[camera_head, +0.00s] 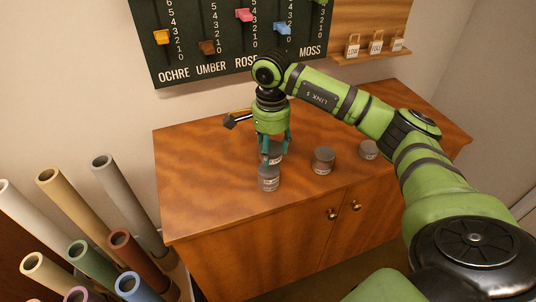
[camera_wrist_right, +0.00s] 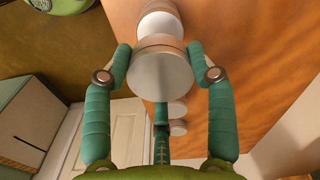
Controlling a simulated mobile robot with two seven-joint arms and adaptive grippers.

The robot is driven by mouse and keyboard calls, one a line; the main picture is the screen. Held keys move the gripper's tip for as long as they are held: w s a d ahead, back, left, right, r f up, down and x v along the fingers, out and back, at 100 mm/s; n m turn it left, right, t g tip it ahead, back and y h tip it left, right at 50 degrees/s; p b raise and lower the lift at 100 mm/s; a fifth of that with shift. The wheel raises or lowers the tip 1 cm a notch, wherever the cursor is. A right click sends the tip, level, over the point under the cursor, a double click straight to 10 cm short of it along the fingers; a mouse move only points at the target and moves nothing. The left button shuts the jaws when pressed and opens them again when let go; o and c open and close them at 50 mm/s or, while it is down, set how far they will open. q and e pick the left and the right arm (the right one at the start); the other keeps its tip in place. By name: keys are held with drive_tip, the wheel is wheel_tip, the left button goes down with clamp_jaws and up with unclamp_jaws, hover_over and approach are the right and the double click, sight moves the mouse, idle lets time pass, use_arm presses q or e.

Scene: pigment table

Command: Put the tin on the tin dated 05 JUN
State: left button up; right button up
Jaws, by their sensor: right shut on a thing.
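My right gripper (camera_head: 276,153) points down over the left part of the cabinet top. It is shut on a grey tin (camera_head: 276,147), partly hidden by the fingers. I cannot tell whether the two touch. The dates are too small to read. My left gripper is out of view.
A dark slider board (camera_head: 205,62) hangs on the wall behind, with a small shelf of tagged padlocks (camera_head: 375,47) to its right. A dark-ended tool (camera_head: 237,120) lies left of the gripper. Several rolled tubes (camera_head: 112,180) stand at the left. The cabinet top's left front is clear.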

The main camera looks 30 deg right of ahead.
sight(269, 168)
drive_tip(key=shift+w+a+f, duration=0.1)
drive_tip(key=shift+a+f, duration=0.05)
drive_tip(key=shift+a, duration=0.1)
wheel_tip(269, 168, down, 3)
drive_tip(key=shift+f+p, duration=0.1)
drive_tip(key=shift+p, duration=0.7)
drive_tip(key=shift+f, duration=0.45)
drive_tip(key=shift+f, duration=0.15)
drive_tip(key=o, duration=1.2)
